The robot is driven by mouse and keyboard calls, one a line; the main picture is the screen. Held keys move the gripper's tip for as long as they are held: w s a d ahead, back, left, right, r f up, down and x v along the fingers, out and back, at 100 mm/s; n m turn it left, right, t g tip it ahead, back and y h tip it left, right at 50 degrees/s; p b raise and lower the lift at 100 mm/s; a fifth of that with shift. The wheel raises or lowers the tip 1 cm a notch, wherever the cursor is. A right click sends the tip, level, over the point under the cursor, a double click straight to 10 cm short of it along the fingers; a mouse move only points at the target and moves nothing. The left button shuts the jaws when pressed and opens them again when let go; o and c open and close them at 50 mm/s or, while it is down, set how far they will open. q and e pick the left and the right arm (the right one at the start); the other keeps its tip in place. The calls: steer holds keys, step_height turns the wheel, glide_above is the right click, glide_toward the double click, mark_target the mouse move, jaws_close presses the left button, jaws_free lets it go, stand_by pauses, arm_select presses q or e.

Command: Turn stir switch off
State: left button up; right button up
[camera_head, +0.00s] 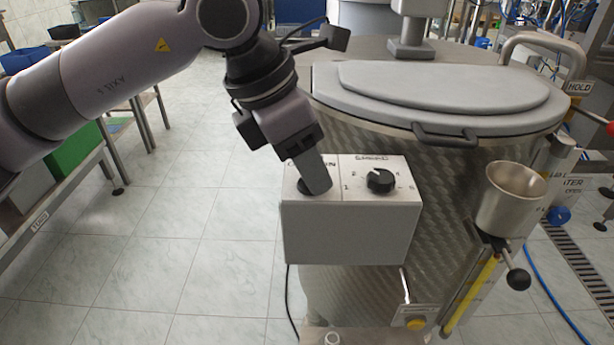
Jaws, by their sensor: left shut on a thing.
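A white control box (349,234) is mounted on the front of a large steel vessel. Its top panel carries a black speed knob (380,181) on the right, with numbers around it. On the left of the panel is the stir switch (303,188), a dark knob mostly hidden by my gripper. My left gripper (317,190) reaches down from the upper left and is shut on the stir switch. The switch's pointer direction and the label above it are largely covered. My right gripper is not in view.
The steel vessel (445,215) with a grey lid (440,85) and handle stands behind the box. A metal cup (511,197) with a black-knobbed lever is at the right. A bench with a green bin (75,150) is at the left. Tiled floor between is clear.

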arm_select(q)
steer(key=shift+f+n+t+b, duration=0.15)
steer(key=shift+n+t+b, duration=0.25)
steer(key=shift+n+b, duration=0.7)
steer(key=shift+s+n+t+y+b, duration=0.1)
steer(key=shift+n+t+y+b, duration=0.35)
steer(key=shift+n, duration=0.75)
steer(key=shift+r, duration=0.2)
steer(key=o, duration=1.1)
steer(key=shift+c, duration=0.2)
